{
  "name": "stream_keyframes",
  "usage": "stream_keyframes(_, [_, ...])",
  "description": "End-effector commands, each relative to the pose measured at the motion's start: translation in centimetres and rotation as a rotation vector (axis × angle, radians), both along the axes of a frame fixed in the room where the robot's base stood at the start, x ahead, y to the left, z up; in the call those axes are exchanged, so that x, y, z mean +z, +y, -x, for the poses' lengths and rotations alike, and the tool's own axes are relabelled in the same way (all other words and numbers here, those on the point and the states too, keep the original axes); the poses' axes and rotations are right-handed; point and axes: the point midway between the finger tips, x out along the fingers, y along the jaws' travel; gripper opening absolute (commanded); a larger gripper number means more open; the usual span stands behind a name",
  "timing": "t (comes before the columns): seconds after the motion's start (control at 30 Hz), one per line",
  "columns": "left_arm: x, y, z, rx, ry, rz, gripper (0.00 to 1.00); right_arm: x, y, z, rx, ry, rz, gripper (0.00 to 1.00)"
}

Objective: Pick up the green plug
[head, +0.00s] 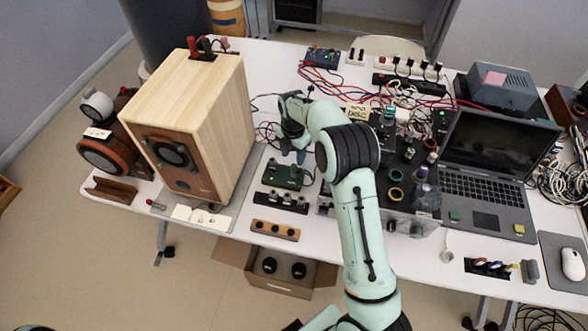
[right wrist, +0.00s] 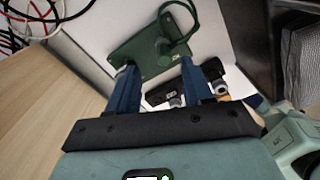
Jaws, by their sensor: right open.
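A dark green flat box (head: 284,174) lies on the white table, right of the wooden speaker. In the right wrist view the green box (right wrist: 150,50) carries a green cable (right wrist: 190,18) that loops up from a round fitting (right wrist: 163,45) on its top. This cable end may be the green plug; I cannot tell for certain. My right gripper (head: 294,152) is above the far side of the green box. Its two blue fingers are apart and empty in the right wrist view (right wrist: 160,72). My left gripper is out of view.
The tall wooden speaker (head: 215,85) stands close on the left. A black strip with sockets (head: 281,201) and a wooden strip with knobs (head: 275,230) lie nearer the table edge. A dark equipment box (head: 410,195) and laptop (head: 500,150) are right. Red cables (head: 322,80) lie behind.

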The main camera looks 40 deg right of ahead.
Motion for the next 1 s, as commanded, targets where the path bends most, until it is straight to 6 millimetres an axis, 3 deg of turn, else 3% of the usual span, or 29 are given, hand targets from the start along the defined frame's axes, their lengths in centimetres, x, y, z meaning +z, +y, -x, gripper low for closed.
stream_keyframes(0.17, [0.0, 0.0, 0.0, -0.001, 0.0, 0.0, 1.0, -1.2, 0.1, 0.2, 0.0, 0.0, 0.0, 0.5])
stream_keyframes(0.43, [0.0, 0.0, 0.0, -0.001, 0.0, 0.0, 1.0, -5.0, 0.3, 0.7, 0.0, 0.001, 0.0, 0.5])
stream_keyframes(0.77, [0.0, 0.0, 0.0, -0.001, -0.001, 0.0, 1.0, -5.7, 0.2, 0.7, 0.001, -0.002, 0.0, 0.5])
stream_keyframes(0.9, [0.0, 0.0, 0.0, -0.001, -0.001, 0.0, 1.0, -5.7, 0.2, 0.7, 0.0, -0.002, 0.0, 0.05])
stream_keyframes(0.93, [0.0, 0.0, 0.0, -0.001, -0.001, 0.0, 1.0, -5.6, 0.2, 0.7, 0.0, -0.002, 0.0, 0.0])
stream_keyframes(1.0, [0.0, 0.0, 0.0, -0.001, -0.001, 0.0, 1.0, -5.6, 0.2, 0.7, 0.0, -0.002, 0.0, 0.0])
